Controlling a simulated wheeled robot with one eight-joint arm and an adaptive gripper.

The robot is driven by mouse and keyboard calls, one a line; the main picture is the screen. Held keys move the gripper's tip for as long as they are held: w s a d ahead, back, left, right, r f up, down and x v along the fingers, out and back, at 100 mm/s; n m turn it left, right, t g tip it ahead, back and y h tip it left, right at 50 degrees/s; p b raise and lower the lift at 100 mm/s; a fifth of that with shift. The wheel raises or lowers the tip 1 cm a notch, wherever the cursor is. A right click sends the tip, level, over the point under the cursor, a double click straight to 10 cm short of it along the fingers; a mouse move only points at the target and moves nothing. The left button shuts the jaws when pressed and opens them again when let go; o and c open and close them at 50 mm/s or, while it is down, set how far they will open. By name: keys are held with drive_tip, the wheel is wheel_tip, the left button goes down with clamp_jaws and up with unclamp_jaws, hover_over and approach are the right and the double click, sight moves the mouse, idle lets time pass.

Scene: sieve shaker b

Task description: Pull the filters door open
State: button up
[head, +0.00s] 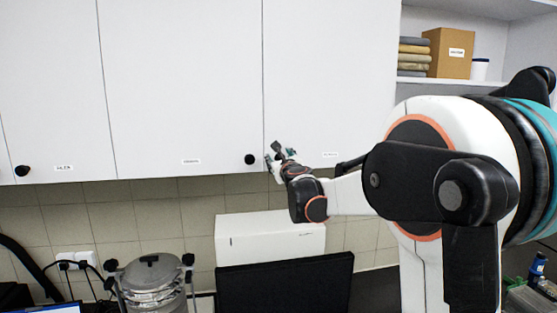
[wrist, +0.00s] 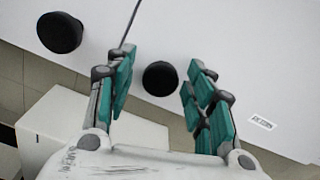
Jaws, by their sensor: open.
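The right white cabinet door (head: 330,80) is closed, flush with its neighbour; its small label (wrist: 262,122) is hard to read. Its round black knob (wrist: 160,78) shows in the wrist view, just right of the seam between doors. In the head view this knob is hidden behind my gripper (head: 277,156). My gripper (wrist: 160,88) is open, with its teal-padded fingers on either side of the knob in the wrist view. A gap shows between knob and pads on both sides. How deep the knob sits between the fingers is hard to tell.
The middle door's black knob (head: 249,159) is close left of my gripper. A white box-shaped unit (head: 270,238) and a dark monitor (head: 285,284) stand below. A sieve shaker (head: 152,280) is at lower left. Open shelves with a cardboard box (head: 449,52) are at upper right.

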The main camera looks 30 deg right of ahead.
drive_tip(key=shift+w, duration=0.15)
drive_tip(key=shift+c, duration=0.6)
clamp_jaws()
